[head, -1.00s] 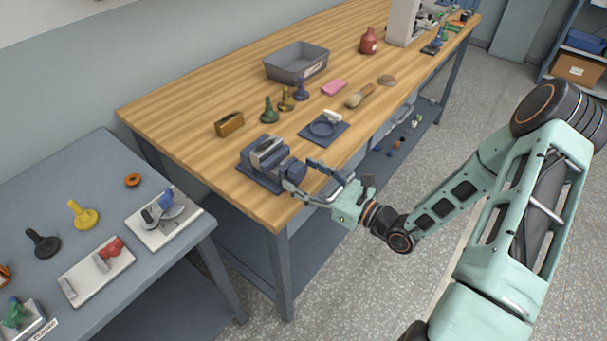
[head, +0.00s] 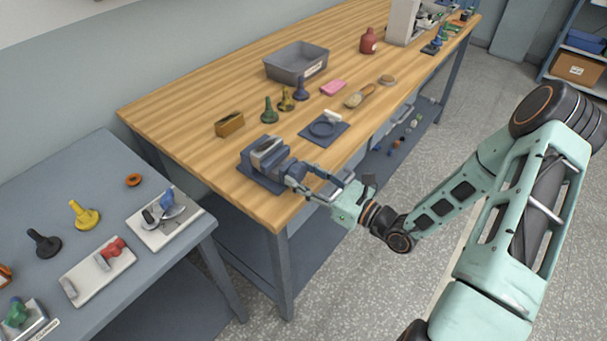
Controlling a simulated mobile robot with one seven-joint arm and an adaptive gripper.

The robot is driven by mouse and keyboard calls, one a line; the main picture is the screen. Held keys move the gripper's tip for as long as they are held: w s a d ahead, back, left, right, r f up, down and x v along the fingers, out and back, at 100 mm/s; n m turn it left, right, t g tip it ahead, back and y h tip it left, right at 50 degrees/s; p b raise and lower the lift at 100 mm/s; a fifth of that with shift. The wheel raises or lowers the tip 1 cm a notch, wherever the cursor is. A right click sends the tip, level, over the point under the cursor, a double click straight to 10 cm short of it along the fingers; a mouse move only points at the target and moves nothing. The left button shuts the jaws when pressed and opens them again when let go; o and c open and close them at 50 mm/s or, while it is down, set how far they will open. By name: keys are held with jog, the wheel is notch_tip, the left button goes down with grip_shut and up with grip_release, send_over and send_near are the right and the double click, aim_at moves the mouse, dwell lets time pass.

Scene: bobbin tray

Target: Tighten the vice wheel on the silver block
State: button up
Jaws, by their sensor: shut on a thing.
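The vice (head: 262,176) sits near the front left corner of the wooden bench, on a dark blue base. The silver block (head: 268,147) shows between its jaws. The vice wheel (head: 296,172) is dark blue and faces the bench's front edge, partly hidden by my fingers. My gripper (head: 301,179) is shut on the wheel, reaching in from the right. From this view I cannot tell how firmly the jaws press on the block.
A blue mat with a ring (head: 338,135) lies right of the vice. A brass block (head: 229,124), green (head: 269,111) and blue (head: 301,90) bobbin-shaped pieces and a grey tray (head: 322,70) stand behind. A grey side table (head: 90,198) holds several fixtures.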

jog(key=m+p, duration=0.1)
jog(key=m, duration=0.1)
jog(key=shift+r+m+p, duration=0.15)
jog(key=shift+m+p, duration=0.2)
jog(key=shift+m, duration=0.05)
jog(key=shift+m+p, duration=0.8)
jog(key=shift+m, duration=0.9)
jog(key=shift+f, duration=0.2)
jog(key=o, duration=1.2)
jog(key=shift+c, duration=0.2)
jog(key=v, duration=1.2)
